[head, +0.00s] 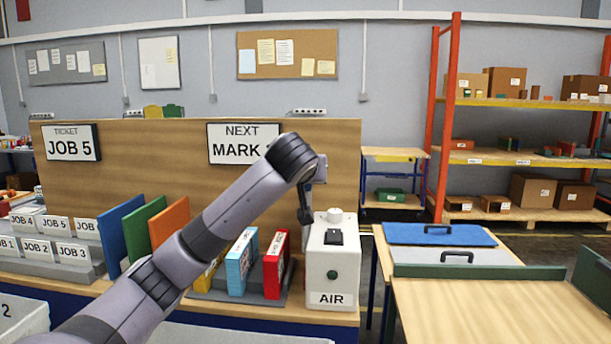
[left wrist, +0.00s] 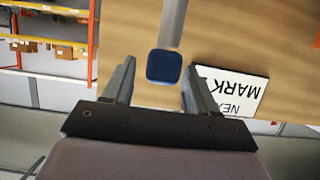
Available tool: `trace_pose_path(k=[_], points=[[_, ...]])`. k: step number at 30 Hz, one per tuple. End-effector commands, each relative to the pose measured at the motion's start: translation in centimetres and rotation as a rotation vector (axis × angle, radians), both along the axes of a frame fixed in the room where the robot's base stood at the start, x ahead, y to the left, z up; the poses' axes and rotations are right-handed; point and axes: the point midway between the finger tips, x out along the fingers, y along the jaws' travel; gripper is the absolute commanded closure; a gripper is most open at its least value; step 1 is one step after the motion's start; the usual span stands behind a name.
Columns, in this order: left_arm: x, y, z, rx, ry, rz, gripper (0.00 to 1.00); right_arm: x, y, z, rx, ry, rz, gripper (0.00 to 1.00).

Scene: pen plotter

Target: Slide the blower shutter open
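The white box labelled AIR (head: 318,262) stands at the right end of the bench, with a round white knob (head: 335,215), a black piece (head: 334,237) on top and a green button (head: 332,275) in front. I cannot tell which part is the shutter. My left gripper (head: 305,215) points down at the box's upper left edge; contact cannot be told. In the left wrist view its fingers (left wrist: 159,68) are apart. A dark blue square (left wrist: 164,66) at the end of a grey strip (left wrist: 173,22) shows between them, not visibly gripped. My right gripper is not in view.
Red (head: 274,265) and light blue (head: 240,262) upright holders stand just left of the box. A wooden backboard with a NEXT MARK sign (head: 240,142) rises behind. A side table with a blue panel (head: 438,234) stands to the right.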

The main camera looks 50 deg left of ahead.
Motion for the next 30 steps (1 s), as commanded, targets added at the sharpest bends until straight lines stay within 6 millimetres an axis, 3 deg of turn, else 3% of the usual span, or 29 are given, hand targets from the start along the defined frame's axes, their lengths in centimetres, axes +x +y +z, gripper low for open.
trace_pose_path(k=[16,30], points=[[-4.6,-3.9,2.5,0.0,-0.004,-0.002,0.43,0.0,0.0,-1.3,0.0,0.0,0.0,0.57],[-5.0,-4.2,2.7,0.0,-0.001,-0.001,0.43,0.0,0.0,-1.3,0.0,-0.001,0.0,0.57]])
